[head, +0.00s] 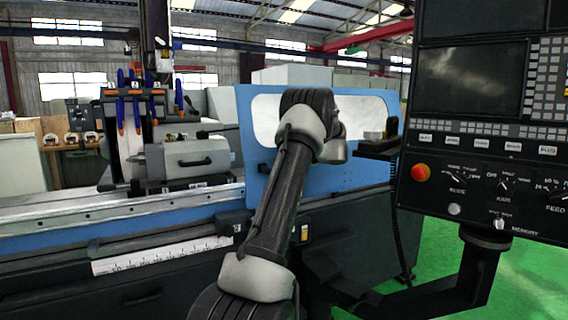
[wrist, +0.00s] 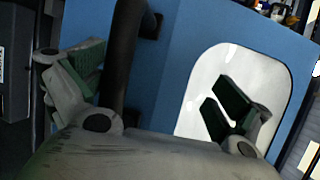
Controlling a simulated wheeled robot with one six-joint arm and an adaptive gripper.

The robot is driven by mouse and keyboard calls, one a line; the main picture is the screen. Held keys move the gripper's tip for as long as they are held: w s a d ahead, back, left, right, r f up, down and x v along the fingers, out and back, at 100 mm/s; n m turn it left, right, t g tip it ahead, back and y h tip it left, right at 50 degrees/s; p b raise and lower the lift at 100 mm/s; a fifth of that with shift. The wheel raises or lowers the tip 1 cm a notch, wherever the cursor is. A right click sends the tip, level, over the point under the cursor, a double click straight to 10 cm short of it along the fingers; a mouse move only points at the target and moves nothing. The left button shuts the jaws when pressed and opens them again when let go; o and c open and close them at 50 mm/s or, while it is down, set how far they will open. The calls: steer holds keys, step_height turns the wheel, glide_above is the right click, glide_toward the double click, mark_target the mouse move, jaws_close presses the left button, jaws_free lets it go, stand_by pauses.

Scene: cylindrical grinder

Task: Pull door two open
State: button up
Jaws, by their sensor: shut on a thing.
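The blue door (head: 360,187) with a pale window stands in the middle of the head view, behind my arm. I take it as door two, but no label on it is readable. In the wrist view the blue door panel (wrist: 225,35) fills the upper right, with its window behind the right finger. A dark upright bar handle (wrist: 128,45) stands in front of the panel. My gripper (wrist: 155,75) is shut on the handle, which runs between its two green-padded fingers, nearer the left one. In the head view my arm hides the gripper and handle.
The control panel (head: 485,130) on its dark support stands close at the right. A dark bracket (head: 378,148) juts out by the door's right edge. The grinder bed (head: 120,215) lies open at the left. Green floor (head: 530,275) shows at the lower right.

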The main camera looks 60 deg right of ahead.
steer(key=shift+s+a+r, duration=0.15)
steer(key=shift+s+r, duration=0.05)
steer(key=shift+r, duration=0.2)
steer(key=shift+s+a+r, duration=0.1)
steer(key=shift+s+r, duration=0.1)
steer(key=shift+r, duration=0.2)
steer(key=shift+c, duration=0.5)
steer(key=shift+v, duration=1.15)
steer(key=shift+c, duration=1.1)
steer(key=shift+s+a+f, duration=0.15)
steer(key=shift+s+a, duration=0.05)
steer(key=shift+s, duration=0.6)
steer(key=c, duration=0.5)
steer(key=v, duration=0.5)
steer(key=shift+s+f, duration=0.15)
steer(key=shift+f, duration=0.1)
steer(key=shift+w+f, duration=0.1)
steer(key=shift+w, duration=0.1)
